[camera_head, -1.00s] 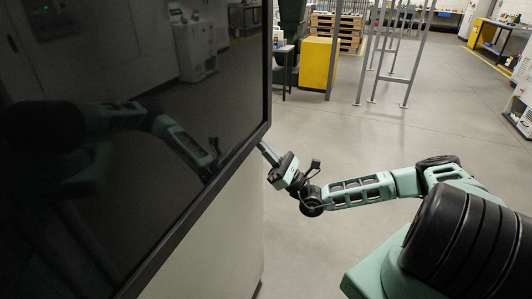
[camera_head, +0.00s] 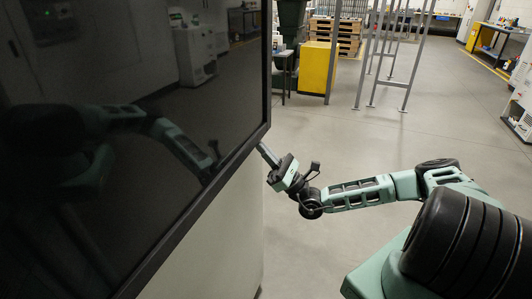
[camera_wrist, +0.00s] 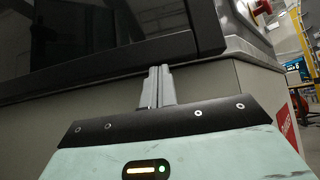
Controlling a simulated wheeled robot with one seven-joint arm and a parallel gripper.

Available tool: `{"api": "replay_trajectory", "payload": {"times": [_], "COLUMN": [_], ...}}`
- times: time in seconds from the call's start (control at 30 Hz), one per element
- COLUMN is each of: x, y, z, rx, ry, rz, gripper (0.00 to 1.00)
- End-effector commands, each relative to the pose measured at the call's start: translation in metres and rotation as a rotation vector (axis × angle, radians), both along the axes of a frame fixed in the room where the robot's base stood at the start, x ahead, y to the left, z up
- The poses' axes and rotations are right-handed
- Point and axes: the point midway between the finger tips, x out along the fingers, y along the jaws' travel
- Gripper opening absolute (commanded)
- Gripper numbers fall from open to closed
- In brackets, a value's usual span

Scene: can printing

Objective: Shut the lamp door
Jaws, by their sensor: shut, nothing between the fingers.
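A large dark glossy panel in a black frame (camera_head: 262,134), which I take to be the lamp door, fills the left of the head view and mirrors my arm. In the wrist view its black frame (camera_wrist: 110,64) crosses the top. My gripper (camera_head: 264,150) is at the frame's lower right edge. In the wrist view my gripper (camera_wrist: 158,72) has its two grey fingers together, empty, with the tips at the frame's lower edge. I cannot tell whether they touch it, or how far the door stands from closed.
A pale machine body (camera_head: 225,225) lies below the panel. A red button (camera_wrist: 260,8) sits on the metal at the upper right of the wrist view. Grey posts (camera_head: 388,80) and a yellow cabinet (camera_head: 316,68) stand farther back. The floor right of the machine is open.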

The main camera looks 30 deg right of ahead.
Motion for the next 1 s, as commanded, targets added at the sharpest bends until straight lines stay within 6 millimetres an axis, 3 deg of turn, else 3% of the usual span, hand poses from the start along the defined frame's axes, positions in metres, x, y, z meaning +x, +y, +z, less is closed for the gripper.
{"api": "replay_trajectory", "payload": {"times": [0.03,0.17,0.5,0.7,1.0], "x": [0.001,0.003,-0.04,-0.052,-0.054], "y": [0.001,0.004,-0.029,-0.037,-0.037], "z": [-0.016,-0.047,-0.094,-0.107,-0.108], "rx": [-0.001,-0.008,-0.009,-0.011,-0.014], "ry": [0.005,0.012,0.014,0.014,0.014], "rz": [0.001,0.005,0.002,0.004,0.008], "gripper": [0.0,0.0,0.0,0.0,0.0]}}
